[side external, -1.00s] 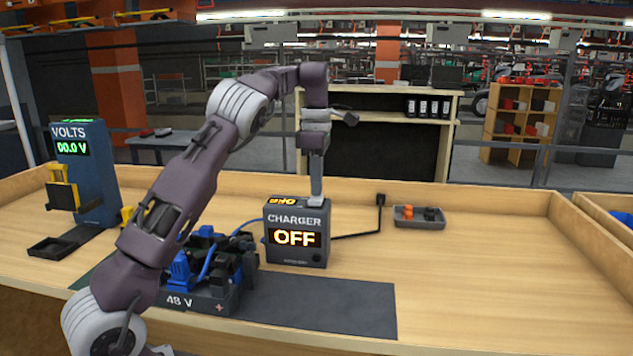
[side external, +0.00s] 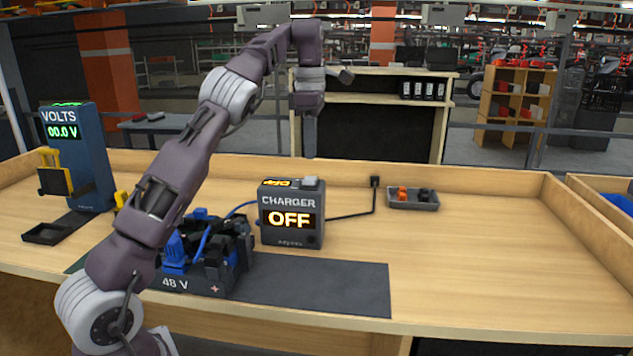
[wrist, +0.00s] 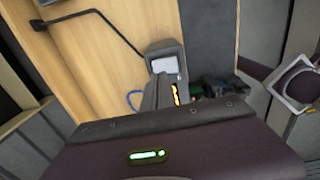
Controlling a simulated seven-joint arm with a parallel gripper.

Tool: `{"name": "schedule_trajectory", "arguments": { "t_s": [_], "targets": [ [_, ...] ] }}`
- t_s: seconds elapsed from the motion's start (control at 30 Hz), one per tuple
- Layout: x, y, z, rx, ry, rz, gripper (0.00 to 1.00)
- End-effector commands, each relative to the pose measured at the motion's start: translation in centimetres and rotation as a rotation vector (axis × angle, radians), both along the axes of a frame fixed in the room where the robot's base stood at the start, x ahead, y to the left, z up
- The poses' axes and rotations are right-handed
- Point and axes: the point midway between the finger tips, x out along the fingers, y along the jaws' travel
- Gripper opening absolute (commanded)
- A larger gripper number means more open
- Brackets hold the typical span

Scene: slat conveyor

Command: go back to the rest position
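My gripper (side external: 310,154) points down in the air above and slightly behind the charger (side external: 291,232), clear of it. The fingers look pressed together with nothing between them; they also show in the wrist view (wrist: 157,94). The charger is a dark box whose display reads OFF. Its top carries a pale button (side external: 311,183) and orange lettering. The button shows in the wrist view (wrist: 164,66) just beyond my fingers.
A 48 V battery (side external: 200,275) with blue leads stands left of the charger on a dark mat (side external: 330,285). A volts meter (side external: 85,160) reads 00.0 V at far left. A small tray (side external: 413,204) lies right. The bench's right side is clear.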

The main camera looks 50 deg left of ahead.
Motion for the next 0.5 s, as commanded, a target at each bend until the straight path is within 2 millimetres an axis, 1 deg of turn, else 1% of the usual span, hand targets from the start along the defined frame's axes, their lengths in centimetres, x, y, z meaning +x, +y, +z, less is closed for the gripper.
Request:
{"name": "schedule_trajectory", "arguments": {
  "t_s": [0.07,0.13,0.17,0.2,0.27,0.3,0.37,0.4,0.47,0.5],
  "targets": [
    [0.0,0.0,0.0,0.0,0.0,0.0,0.0],
    [-0.2,-0.2,0.5,-0.005,-0.013,-0.019,0.0],
    [-0.4,-0.5,1.2,-0.01,-0.031,-0.043,0.0],
    [-1.0,-1.0,2.4,-0.021,-0.064,-0.096,0.0],
    [-2.6,-2.5,4.7,-0.036,-0.131,-0.229,0.0],
    [-4.0,-4.0,6.0,-0.04,-0.181,-0.349,0.0],
    [-6.7,-6.8,7.4,-0.03,-0.247,-0.565,0.0],
    [-8.7,-8.8,7.9,-0.011,-0.285,-0.72,0.0],
    [-12.2,-12.1,7.8,0.034,-0.329,-0.965,0.0],
    [-14.6,-14.2,7.3,0.077,-0.35,-1.139,0.0]
  ]
}}
